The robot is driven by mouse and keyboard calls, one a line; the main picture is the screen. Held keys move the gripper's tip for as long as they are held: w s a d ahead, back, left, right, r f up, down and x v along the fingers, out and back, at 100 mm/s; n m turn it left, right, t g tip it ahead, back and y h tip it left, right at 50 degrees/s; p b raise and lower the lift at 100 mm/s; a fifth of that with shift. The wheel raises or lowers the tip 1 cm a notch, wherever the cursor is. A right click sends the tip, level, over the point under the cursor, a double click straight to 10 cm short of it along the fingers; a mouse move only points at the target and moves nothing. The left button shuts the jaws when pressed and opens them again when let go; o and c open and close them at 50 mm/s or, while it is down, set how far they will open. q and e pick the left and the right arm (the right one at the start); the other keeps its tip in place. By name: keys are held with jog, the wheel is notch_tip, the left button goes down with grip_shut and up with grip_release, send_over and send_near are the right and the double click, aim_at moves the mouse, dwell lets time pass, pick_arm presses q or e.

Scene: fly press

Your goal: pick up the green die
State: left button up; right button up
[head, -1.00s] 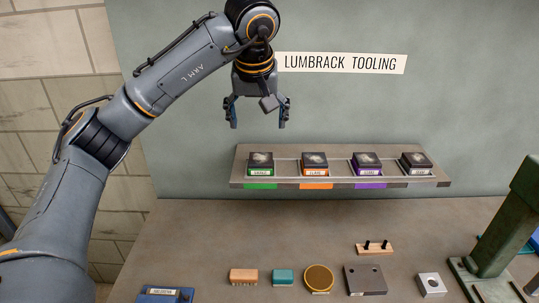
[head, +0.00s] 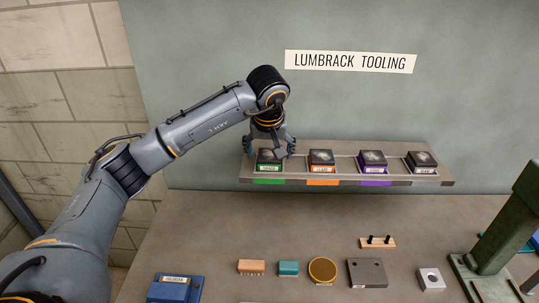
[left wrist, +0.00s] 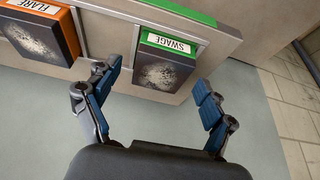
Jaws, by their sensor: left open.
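The green die (head: 268,158) is a dark block with a green edge, leftmost in the row on the wall shelf (head: 441,181). In the left wrist view the green die (left wrist: 168,68) bears the label SWAGE and has a mottled top. My left gripper (head: 270,148) is open just above it, its fingers toward the die's two sides. In the left wrist view the left gripper's fingers (left wrist: 155,80) are spread wide with nothing held between them. I cannot tell whether either finger touches the die. My right gripper is out of view.
An orange die (head: 321,158), labelled FLARE, sits beside the green one, then a purple die (head: 373,158) and a dark die (head: 422,160). The bench below holds a blue box (head: 175,289), several small parts and a green press (head: 499,240) at right.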

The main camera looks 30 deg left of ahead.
pick_arm(q)
grip_shut()
dwell(0.4)
jog(key=shift+w+r, duration=0.1)
